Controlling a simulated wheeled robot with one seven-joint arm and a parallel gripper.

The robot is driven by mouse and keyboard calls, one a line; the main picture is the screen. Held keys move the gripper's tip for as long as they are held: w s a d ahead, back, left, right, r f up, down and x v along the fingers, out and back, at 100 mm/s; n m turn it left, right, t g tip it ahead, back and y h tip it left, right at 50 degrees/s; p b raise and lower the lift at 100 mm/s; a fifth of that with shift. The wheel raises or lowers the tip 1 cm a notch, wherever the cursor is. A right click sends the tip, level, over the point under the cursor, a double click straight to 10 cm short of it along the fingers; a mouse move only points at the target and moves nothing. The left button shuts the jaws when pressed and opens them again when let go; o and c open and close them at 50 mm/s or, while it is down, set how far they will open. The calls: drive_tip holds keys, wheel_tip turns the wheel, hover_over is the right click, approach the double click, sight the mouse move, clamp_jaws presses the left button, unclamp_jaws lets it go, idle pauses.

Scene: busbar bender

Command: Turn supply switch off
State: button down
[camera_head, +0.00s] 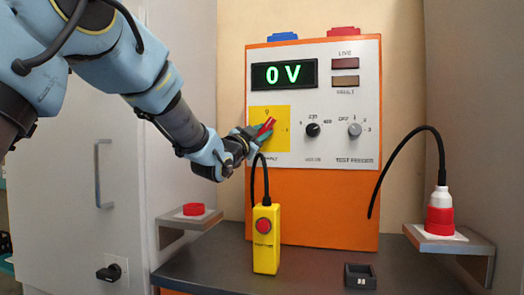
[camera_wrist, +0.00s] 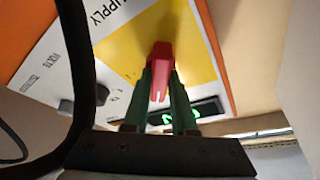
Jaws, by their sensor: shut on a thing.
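The supply switch is a red handle (camera_head: 266,127) on a yellow plate (camera_head: 284,112) at the left of the white panel. In the head view the handle is tilted, and my gripper partly covers it. My gripper (camera_head: 255,134) is at the handle, with its fingers closed around it. The display (camera_head: 284,74) above reads 0 V in green.
The panel also has a black knob (camera_head: 312,130), a grey TEST FEEDER knob (camera_head: 354,129) and two dark lamps. Side shelves hold a red button (camera_head: 194,209) and a red-and-white plug (camera_head: 440,212).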

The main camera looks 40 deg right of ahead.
drive_tip(key=shift+s+d+f+n+t+y+b, duration=0.1)
drive_tip(key=shift+n+t+y+b, duration=0.15)
drive_tip(key=shift+n+t+b, duration=0.95)
drive_tip(key=shift+f+n+t+y+b, duration=0.1)
drive_tip(key=shift+n+t+y+b, duration=0.35)
drive_tip(key=shift+n+b, duration=1.35)
drive_tip(key=shift+s+d+n+t+y+b, duration=0.1)
drive_tip(key=shift+n+t+b, duration=0.8)
drive_tip(key=shift+n, duration=1.3)
drive_tip(key=c, duration=0.7)
unclamp_jaws()
drive_tip(key=shift+r, duration=0.1)
drive_tip(key=shift+a, duration=0.1)
drive_tip(key=b+v, duration=0.1)
drive_tip(key=v, duration=0.9)
drive_tip(key=shift+s+a, duration=0.2)
drive_tip(key=shift+a, duration=0.05)
drive_tip(key=shift+f, duration=0.25)
